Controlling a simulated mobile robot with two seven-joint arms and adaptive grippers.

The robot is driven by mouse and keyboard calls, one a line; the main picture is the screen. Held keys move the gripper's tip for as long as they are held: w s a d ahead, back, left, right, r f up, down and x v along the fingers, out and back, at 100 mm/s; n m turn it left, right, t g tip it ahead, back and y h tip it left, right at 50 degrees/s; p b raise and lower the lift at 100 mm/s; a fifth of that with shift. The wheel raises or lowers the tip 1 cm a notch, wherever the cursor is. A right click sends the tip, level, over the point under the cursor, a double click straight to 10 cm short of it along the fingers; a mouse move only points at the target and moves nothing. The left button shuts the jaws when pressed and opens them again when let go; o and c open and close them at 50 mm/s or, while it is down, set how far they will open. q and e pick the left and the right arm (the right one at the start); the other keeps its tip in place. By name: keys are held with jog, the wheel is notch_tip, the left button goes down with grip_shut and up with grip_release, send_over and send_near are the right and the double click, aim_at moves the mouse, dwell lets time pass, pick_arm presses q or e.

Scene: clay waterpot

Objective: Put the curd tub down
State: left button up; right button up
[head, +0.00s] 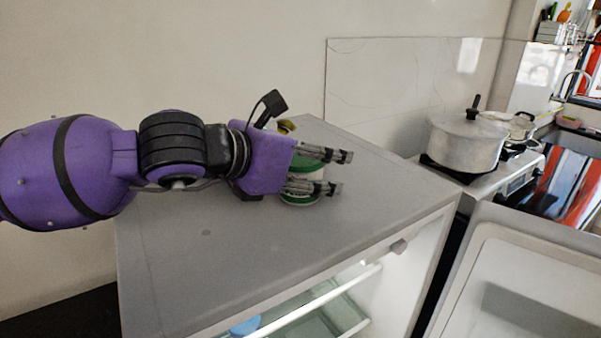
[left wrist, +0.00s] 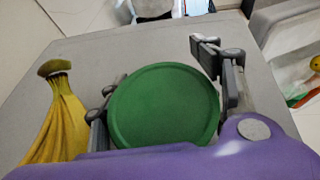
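The curd tub (head: 300,198) is white with green bands and a green lid, which fills the middle of the left wrist view (left wrist: 163,105). It is upright, on or just above the grey top (head: 220,245) of the low fridge; I cannot tell if its base touches. My left gripper (head: 341,172) reaches over from the left, with one finger on each side of the tub. No clear gap shows between fingers and tub, so it looks shut on it. The gripper hides part of the tub. My right gripper is in neither view.
Bananas (left wrist: 62,122) lie close beside the tub; their tip (head: 286,126) shows behind the gripper. The front and left of the fridge top are clear. The fridge door (head: 520,270) stands open at right. A lidded pot (head: 466,140) sits on the stove beyond.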

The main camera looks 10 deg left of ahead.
pick_arm(q)
jog(key=c, duration=1)
jog(key=shift+c, duration=0.3)
jog(key=shift+c, duration=0.9)
jog(key=shift+r, duration=0.2)
